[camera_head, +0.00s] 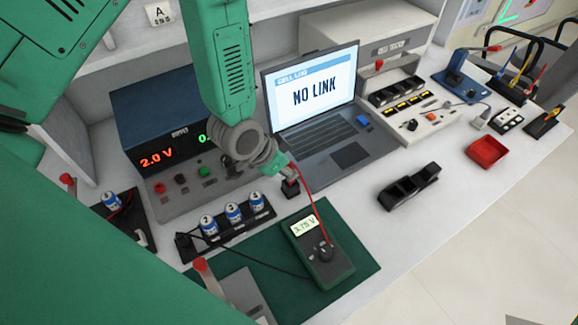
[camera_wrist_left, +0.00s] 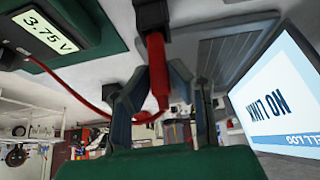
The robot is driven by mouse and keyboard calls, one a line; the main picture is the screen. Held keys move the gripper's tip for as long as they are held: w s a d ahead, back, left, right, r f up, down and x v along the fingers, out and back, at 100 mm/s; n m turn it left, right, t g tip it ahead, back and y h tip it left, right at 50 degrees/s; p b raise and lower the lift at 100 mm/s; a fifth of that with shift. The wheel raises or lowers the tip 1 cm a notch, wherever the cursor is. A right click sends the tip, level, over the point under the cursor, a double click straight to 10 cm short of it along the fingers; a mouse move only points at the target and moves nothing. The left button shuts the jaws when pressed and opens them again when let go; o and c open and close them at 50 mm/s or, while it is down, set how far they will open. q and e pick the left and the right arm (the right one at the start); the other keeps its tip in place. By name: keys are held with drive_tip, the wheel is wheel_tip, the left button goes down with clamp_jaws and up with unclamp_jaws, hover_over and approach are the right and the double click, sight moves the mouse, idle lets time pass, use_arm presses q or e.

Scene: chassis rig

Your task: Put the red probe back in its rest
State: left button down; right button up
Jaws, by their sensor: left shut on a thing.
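The red probe (camera_wrist_left: 157,75) is between the fingers of my left gripper (camera_wrist_left: 158,85) in the left wrist view. My left gripper also shows in the head view (camera_head: 284,171), in front of the laptop. A small black block, which looks like the rest (camera_head: 291,189), is directly below the gripper; it also shows in the left wrist view (camera_wrist_left: 152,14). The probe's dark end meets or overlaps this block; I cannot tell how deep it sits. A red lead runs from the probe to the green multimeter (camera_head: 318,265), which reads 3.75 V. My right gripper is not seen.
Several blue cells stand in a black holder (camera_head: 224,231) left of the multimeter. The laptop (camera_head: 315,100) reads NO LINK behind the gripper. A black tray (camera_head: 409,186) and a red bin (camera_head: 487,151) lie to the right. White bench between the multimeter and black tray is clear.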

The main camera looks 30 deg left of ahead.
use_arm(q)
drive_tip(key=shift+f+b, duration=0.65)
drive_tip(key=shift+f, duration=0.4)
drive_tip(key=c, duration=1.4)
unclamp_jaws()
drive_tip(key=v, duration=1.2)
drive_tip(key=shift+f, duration=0.1)
